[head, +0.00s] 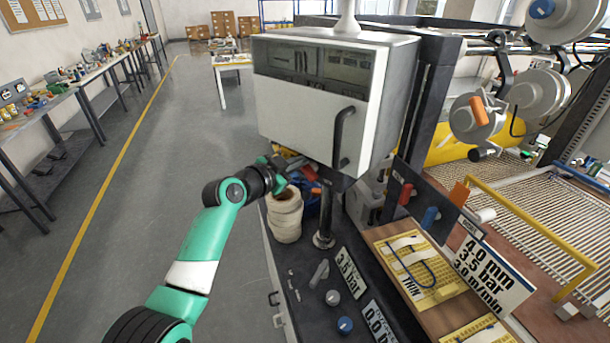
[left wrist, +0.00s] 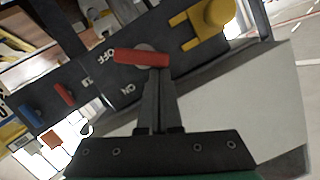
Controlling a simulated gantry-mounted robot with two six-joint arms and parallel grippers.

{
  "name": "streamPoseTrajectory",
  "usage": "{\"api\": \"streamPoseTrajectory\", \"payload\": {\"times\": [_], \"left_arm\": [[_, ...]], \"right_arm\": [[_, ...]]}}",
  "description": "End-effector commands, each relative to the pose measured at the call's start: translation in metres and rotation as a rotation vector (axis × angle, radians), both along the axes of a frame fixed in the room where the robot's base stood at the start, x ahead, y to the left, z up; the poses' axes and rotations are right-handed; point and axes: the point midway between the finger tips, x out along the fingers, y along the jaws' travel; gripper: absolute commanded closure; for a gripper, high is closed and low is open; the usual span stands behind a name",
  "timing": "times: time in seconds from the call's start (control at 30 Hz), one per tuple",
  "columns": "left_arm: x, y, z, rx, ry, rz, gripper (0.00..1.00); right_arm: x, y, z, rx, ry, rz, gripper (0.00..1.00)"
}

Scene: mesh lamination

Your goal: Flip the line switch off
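The line switch has a red bar handle (left wrist: 141,57) on a grey round hub, on a dark panel (left wrist: 100,72) lettered OFF and ON. In the left wrist view the handle lies nearly level, its left end close to the OFF lettering; ON is lower. My left gripper (left wrist: 156,72) has its fingers together, with tips right at the handle's lower edge; I cannot tell whether they touch it. In the head view my left gripper (head: 292,164) is under the white cabinet, beside the red handle (head: 309,173). My right gripper is not in view.
The white cabinet (head: 300,110) hangs just above my left gripper. A cream roll (head: 285,216) stands below it. The dark console (head: 345,285) carries knobs and labels. Red (head: 405,193) and blue (head: 430,218) pieces sit to the right. Floor at left is clear.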

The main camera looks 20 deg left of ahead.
Motion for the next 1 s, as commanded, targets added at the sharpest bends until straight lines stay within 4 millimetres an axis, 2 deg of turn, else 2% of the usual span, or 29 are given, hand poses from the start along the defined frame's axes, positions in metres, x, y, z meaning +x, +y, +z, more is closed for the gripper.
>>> {"api": "streamPoseTrajectory", "payload": {"times": [1.0], "left_arm": [[0.003,0.001,-0.004,-0.263,0.082,-0.006,1.0]], "right_arm": [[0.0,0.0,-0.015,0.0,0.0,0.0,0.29]]}}
